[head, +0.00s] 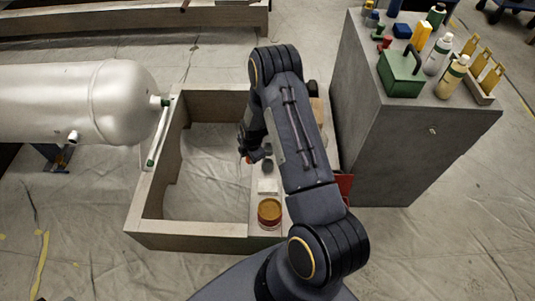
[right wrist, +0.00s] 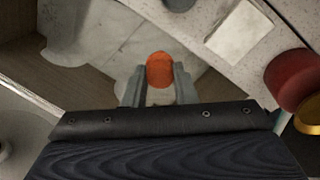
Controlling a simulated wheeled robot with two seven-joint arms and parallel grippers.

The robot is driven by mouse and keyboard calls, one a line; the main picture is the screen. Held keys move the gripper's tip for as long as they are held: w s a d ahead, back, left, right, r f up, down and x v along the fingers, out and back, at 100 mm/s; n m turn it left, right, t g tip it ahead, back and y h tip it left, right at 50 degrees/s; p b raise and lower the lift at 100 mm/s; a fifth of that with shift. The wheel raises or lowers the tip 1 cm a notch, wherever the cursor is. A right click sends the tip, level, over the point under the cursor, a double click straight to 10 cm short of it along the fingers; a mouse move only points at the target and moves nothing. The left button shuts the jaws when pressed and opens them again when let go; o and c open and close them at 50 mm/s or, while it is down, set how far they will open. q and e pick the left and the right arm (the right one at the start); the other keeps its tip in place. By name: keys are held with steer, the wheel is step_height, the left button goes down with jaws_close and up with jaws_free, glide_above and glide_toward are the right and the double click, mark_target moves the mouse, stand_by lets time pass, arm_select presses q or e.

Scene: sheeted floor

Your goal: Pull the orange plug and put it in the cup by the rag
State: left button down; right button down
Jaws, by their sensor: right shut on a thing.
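My right gripper (head: 246,155) is over the inner right side of the wooden box, mostly hidden by its own arm in the head view. In the right wrist view its two fingers (right wrist: 159,88) are shut on the orange plug (right wrist: 159,69), held clear of the surfaces around it. A white folded cloth, seemingly the rag (head: 267,186), lies on the box's right ledge and shows in the right wrist view (right wrist: 238,32). A red cup with a tan inside (head: 269,212) stands just in front of it. A small dark grey cup (head: 267,166) is just behind. My left gripper is out of view.
A pale tank (head: 85,100) with green-tipped fittings lies at the left. The box's wooden rim (head: 190,236) surrounds a sheeted hollow. A tall grey block (head: 385,150) at the right bears bottles and a green case (head: 402,72).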

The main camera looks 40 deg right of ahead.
steer(key=s+d+n+g+b, duration=0.1)
steer(key=d+n+g+b, duration=0.15)
steer(key=d, duration=0.45)
steer(key=shift+m, duration=0.45)
steer(key=shift+s+f+b, duration=0.2)
steer(key=shift+f+b, duration=1.65)
steer(key=shift+f, duration=1.05)
steer(key=shift+f+b, duration=0.5)
steer(key=c, duration=1.1)
jaws_free()
steer(key=shift+r, duration=0.15)
step_height(320, 180, up, 8)
steer(key=p, duration=0.2)
steer(key=shift+f, duration=0.2)
steer(key=shift+r, duration=0.1)
